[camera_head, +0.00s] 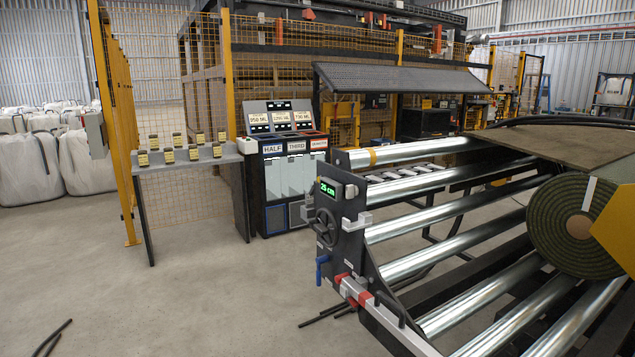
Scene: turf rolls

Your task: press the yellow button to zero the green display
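The green display (328,188) is lit on a small dark box on the end plate (338,226) of the roller machine. It reads what looks like 25 cm. I cannot make out a yellow button near it; it may be hidden or too small to tell. A black handwheel (325,228) sits below the display on the same plate. Neither of my grippers is in view.
Shiny rollers (440,217) run right from the plate, with a turf roll (570,228) at the right. A blue handle (322,267) and a red clamp (348,288) are lower on the plate. A cabinet (290,180) stands behind. Floor at left is mostly clear.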

